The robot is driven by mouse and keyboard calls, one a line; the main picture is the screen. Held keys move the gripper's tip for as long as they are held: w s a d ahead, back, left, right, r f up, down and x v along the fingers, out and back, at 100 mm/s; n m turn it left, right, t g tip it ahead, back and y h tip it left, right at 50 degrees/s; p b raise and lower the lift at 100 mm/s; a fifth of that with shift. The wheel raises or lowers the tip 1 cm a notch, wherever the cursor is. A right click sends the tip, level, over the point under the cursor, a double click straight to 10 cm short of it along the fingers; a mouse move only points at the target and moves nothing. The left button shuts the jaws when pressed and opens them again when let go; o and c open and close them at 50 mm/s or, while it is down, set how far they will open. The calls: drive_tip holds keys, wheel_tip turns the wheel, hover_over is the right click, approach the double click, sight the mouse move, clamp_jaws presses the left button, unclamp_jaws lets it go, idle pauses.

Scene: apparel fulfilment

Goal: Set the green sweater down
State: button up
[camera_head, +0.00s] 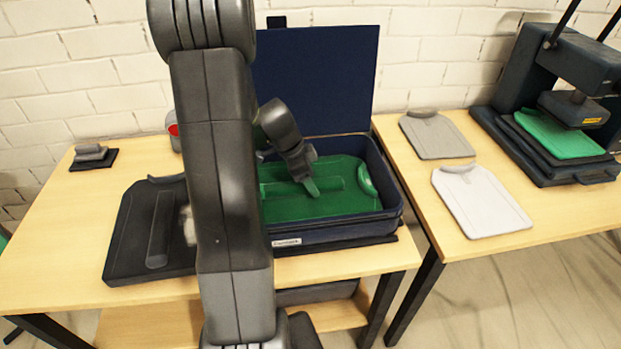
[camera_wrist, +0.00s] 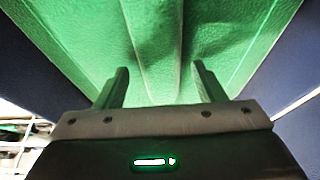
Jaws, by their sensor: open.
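The green sweater (camera_head: 340,203) lies flat inside the open dark blue case (camera_head: 345,236) on the left table. My arm hides its left part. My gripper (camera_head: 311,188) is over the sweater, with its fingers pointing down at it. In the wrist view, the gripper (camera_wrist: 158,82) is open, its two fingers apart on either side of a raised ridge of the green sweater (camera_wrist: 230,40). I cannot tell whether the fingertips touch the cloth.
The case's lid (camera_head: 320,80) stands upright at the back. A black folded-garment-shaped board (camera_head: 130,235) lies left of the case. Grey (camera_head: 437,136) and white (camera_head: 482,203) garment shapes lie on the right table, beside a press (camera_head: 575,75) with a green piece (camera_head: 560,137).

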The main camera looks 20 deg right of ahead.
drive_tip(key=v, duration=1.1)
drive_tip(key=shift+a+r, duration=0.2)
drive_tip(key=shift+r, duration=0.1)
drive_tip(key=shift+w, duration=0.1)
idle(0.5)
